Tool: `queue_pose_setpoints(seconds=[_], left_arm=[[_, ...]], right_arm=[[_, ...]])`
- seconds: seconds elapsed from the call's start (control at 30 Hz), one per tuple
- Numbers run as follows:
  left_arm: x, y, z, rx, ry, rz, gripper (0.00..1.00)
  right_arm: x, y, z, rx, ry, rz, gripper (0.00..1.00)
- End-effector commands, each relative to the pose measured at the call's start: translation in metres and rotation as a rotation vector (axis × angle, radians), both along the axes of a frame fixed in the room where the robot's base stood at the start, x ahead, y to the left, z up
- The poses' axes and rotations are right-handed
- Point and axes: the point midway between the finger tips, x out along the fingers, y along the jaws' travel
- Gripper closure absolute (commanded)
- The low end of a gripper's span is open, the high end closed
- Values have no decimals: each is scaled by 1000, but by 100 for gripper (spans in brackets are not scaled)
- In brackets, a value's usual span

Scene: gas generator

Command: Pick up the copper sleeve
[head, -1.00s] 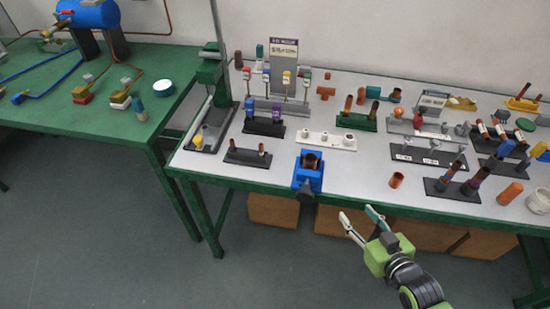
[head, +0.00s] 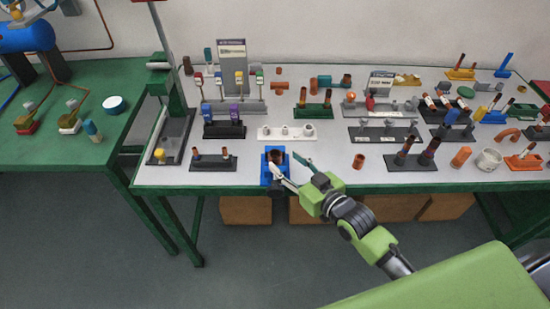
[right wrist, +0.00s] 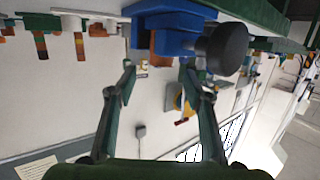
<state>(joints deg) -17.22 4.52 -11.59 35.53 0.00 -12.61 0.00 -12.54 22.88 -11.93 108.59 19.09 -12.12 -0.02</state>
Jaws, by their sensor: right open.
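A brown copper-coloured sleeve (head: 277,157) stands in the blue vise (head: 268,178) at the front edge of the white table. My right gripper (head: 286,163) is open in front of the vise, its fingers pointing at it and partly overlapping it in the head view. In the right wrist view, the open fingers (right wrist: 157,68) reach towards the blue vise (right wrist: 180,22) and a copper-coloured piece (right wrist: 160,42) at it, with nothing held. A second, orange-copper short sleeve (head: 358,161) stands alone on the table to the right. I cannot tell which one the task names. My left gripper is not in view.
The vise has a black knob (right wrist: 222,48) on its front. A black stand with two small pegs (head: 213,163) is left of it, a white rack (head: 286,133) behind it. Black stands with dark tubes (head: 411,162) are at the right. A green table (head: 60,140) is at the left.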

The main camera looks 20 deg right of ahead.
Motion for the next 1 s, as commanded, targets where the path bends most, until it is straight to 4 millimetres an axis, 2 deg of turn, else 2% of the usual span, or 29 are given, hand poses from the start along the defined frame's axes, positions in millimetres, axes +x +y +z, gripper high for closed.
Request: queue_pose_setpoints(seconds=[0.3,0.6,0.63,0.7,0.8,1.0], left_arm=[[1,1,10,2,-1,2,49],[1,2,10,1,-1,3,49],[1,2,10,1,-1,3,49],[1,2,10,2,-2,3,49],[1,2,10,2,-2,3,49],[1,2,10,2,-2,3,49]], right_arm=[[39,13,-10,0,-2,-1,53],[44,15,-13,-1,0,0,53],[44,15,-13,-1,0,0,56],[44,15,-13,0,0,0,74],[44,15,-13,0,0,0,95],[44,15,-12,0,-1,0,95]])
